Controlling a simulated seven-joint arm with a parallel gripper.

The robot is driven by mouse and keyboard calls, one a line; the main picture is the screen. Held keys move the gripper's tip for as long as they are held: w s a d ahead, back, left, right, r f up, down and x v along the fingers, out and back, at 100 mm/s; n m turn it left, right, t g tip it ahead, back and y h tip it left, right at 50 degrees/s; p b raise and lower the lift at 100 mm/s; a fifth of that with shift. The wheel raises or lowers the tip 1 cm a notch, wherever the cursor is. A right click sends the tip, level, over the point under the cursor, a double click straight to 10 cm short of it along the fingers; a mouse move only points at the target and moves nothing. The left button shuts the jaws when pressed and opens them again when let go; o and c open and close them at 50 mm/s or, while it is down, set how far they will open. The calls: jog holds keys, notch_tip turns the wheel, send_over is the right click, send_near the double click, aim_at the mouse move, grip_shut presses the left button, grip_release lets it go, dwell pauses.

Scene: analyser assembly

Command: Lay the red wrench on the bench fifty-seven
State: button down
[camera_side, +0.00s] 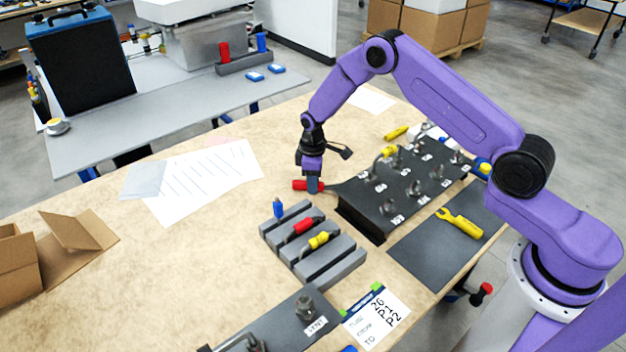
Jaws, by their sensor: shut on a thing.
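My gripper (313,186) points down over the bench (200,265), left of the black panel. It is shut on a red-handled tool, which looks like the red wrench (300,185). The red handle sticks out to the left of the fingers, and a short dark part shows to the right. The tool lies roughly level at or just above the bench top; I cannot tell whether it touches. A second red-handled tool (304,226) sits in the grey slotted rack (345,265), between a blue one (278,209) and a yellow one (319,240).
A black panel (362,212) with several numbered metal fittings stands close to the right. A yellow wrench (460,222) lies on a dark mat (425,255). A written card (376,318) lies in front. Papers (205,180) and an open carton (70,245) are left. Bare bench lies front left.

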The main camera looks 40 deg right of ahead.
jog(key=shift+f, duration=0.15)
jog(key=c, duration=0.8)
grip_release()
notch_tip(320, 180, up, 18)
jog(key=shift+f, duration=0.25)
jog(key=s+a+r+n, duration=0.1)
jog(key=s+a+r, duration=0.25)
jog(key=s, duration=0.55)
jog(key=s+a+r+n, duration=0.1)
jog(key=s+a+r, duration=0.25)
jog(key=s, duration=0.65)
jog(key=shift+n, duration=0.8)
jog(key=s+d, duration=0.2)
jog(key=s, duration=0.5)
jog(key=s+d+r, duration=0.1)
jog(key=s+d, duration=0.2)
jog(key=s, duration=0.4)
jog(key=s+d, duration=0.2)
jog(key=s, duration=0.6)
jog(key=shift+d+r, duration=0.15)
jog(key=shift+d, duration=0.15)
